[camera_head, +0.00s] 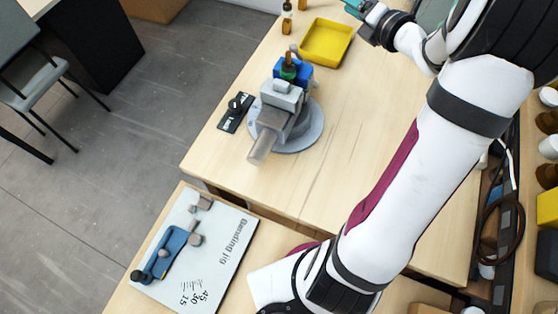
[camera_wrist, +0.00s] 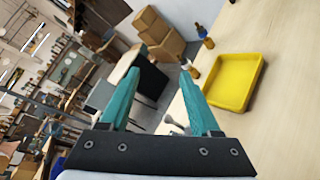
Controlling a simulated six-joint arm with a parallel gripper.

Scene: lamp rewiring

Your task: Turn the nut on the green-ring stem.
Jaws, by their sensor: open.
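The green-ring stem (camera_head: 288,71) stands upright in a blue holder (camera_head: 304,74) at the grey vise (camera_head: 282,108), with a brownish top above the green. It is too small to tell the nut apart. My gripper (camera_head: 354,8) is at the top edge of the head view, up and to the right of the stem, well apart from it and partly cut off by the frame. In the wrist view its two teal fingers (camera_wrist: 159,73) are spread, with nothing between them. The stem cannot be made out in the wrist view.
A yellow tray (camera_head: 326,43), also in the wrist view (camera_wrist: 234,82), lies behind the vise. Small bottles (camera_head: 287,24) stand left of the tray. A black plate (camera_head: 236,113) lies left of the vise. A bending jig board (camera_head: 195,250) is in front. The table right of the vise is clear.

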